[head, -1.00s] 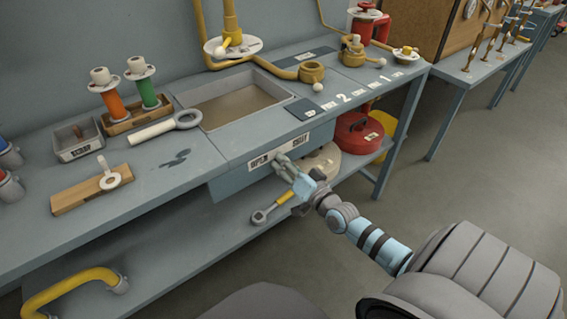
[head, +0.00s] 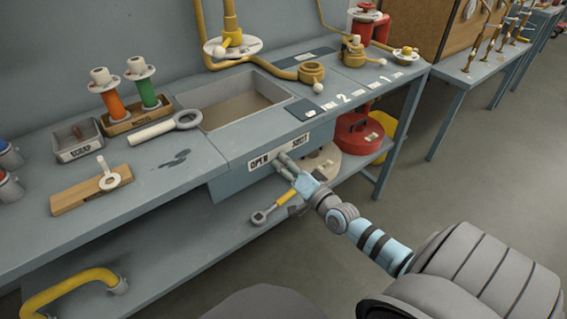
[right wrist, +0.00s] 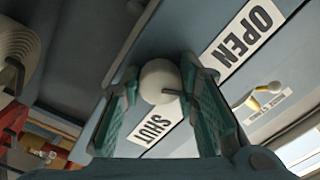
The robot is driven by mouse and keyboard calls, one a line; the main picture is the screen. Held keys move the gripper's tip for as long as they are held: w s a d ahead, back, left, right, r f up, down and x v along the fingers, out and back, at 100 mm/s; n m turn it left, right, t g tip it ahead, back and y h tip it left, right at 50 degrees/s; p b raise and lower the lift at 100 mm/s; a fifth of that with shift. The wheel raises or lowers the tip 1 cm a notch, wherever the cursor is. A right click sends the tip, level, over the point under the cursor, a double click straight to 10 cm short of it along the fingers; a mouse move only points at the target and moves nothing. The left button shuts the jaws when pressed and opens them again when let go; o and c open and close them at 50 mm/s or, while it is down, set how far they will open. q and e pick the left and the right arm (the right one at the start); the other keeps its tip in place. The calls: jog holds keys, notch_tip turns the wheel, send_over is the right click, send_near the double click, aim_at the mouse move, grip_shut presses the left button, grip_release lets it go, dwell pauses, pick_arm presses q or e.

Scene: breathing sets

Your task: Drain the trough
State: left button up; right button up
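The trough (head: 205,126) is a grey rectangular basin set in the bench top, with a flat brown surface inside. I cannot tell how deep it is. On the bench front below it is a label reading OPEN (head: 260,162) on the left and SHUT (head: 300,142) on the right. My right gripper (head: 283,160) is at this label. In the right wrist view a white ball knob (right wrist: 160,82) sits between the two fingers, which appear shut on it. The knob's lever is mostly hidden. My left gripper is not in view.
Beyond are orange (head: 112,104) and green (head: 148,94) spools and a scrap tray (head: 78,140). Yellow pipes (head: 230,20) rise behind the trough.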

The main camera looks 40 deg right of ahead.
jog(key=o, duration=0.5)
jog(key=s, duration=1.2)
jog(key=shift+a, duration=0.15)
